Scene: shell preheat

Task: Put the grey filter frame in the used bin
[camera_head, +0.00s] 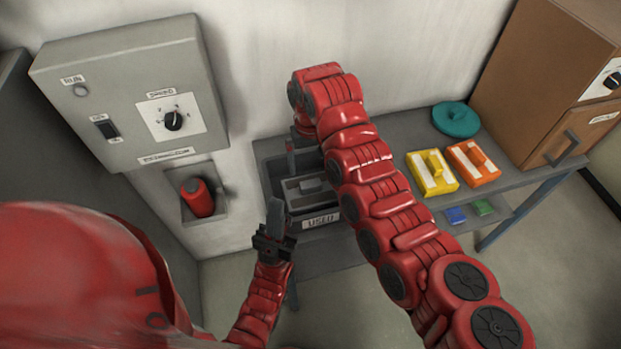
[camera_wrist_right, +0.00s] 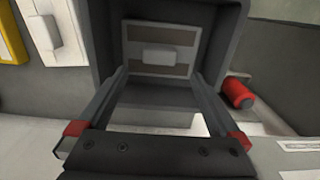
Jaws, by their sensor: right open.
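The grey filter frame (camera_head: 303,191) lies inside the dark grey used bin (camera_head: 322,221), whose front carries a USED label. In the right wrist view the frame (camera_wrist_right: 162,48) shows a pale block handle and brownish panels, between the bin's walls (camera_wrist_right: 228,60). My right gripper (camera_head: 303,152) is above the bin, partly hidden by its own arm. In the wrist view its fingers (camera_wrist_right: 158,78) are spread apart with nothing between them, and the frame appears apart from them. My left gripper (camera_head: 275,222) is beside the bin's front left corner, seen edge-on, so its opening is unclear.
A yellow frame (camera_head: 431,173), an orange frame (camera_head: 473,163) and a teal lid (camera_head: 456,119) are on the grey table right of my right arm. A brown cabinet (camera_head: 545,80) stands at the right. A grey control box (camera_head: 130,90) and red cylinder (camera_head: 198,197) are at the left wall.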

